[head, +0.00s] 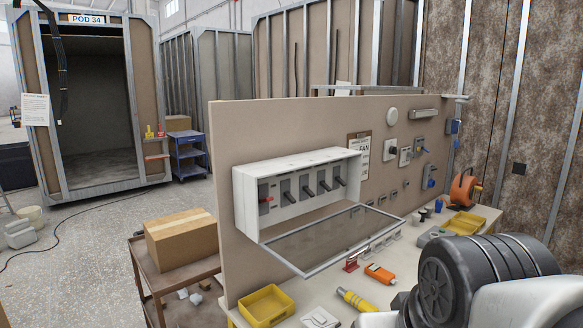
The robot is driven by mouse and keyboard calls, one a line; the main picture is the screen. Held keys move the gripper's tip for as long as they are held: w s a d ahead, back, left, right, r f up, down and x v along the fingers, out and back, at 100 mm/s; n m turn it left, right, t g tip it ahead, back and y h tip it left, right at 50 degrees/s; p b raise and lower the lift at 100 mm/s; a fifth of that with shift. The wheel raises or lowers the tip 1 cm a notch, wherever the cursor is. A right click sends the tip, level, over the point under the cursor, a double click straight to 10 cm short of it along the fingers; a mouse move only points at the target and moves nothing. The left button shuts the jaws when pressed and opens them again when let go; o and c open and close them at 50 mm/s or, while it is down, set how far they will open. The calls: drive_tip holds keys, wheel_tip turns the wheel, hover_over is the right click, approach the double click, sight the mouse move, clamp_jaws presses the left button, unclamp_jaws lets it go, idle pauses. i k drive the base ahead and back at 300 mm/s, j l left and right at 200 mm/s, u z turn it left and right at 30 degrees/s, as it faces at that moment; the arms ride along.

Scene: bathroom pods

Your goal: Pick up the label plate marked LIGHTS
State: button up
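I cannot read a label plate marked LIGHTS in the head view. A row of small pale pieces (384,241) lies on the workbench (335,283) behind the open clear cover; they are too small to tell whether they are label plates. A flat whitish item (320,318) lies at the bench's front edge, and its marking is unreadable. A white switch box (248,190) with several dark switches and one red one is fixed to the upright board. My arm fills the lower right and hides part of the bench; my gripper is not in view.
The box's framed clear cover (335,238) hangs open over the bench. A yellow tray (266,305), an orange device (380,274) and a yellow-and-grey tool (357,299) lie near the front. A brown trolley with a cardboard box (180,239) stands left of the board (221,132).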

sight(396, 236)
drive_tip(key=i+l, duration=0.2)
drive_tip(key=l, duration=0.15)
drive_tip(key=i+l, duration=0.15)
drive_tip(key=l, duration=0.15)
drive_tip(key=i+l+u, duration=0.1)
drive_tip(key=l, duration=0.25)
drive_tip(key=i+l, duration=0.25)
drive_tip(key=i+l+u, duration=0.1)
drive_tip(key=l, duration=0.3)
drive_tip(key=i+l, duration=0.4)
drive_tip(key=l, duration=0.3)
drive_tip(key=u, duration=0.05)
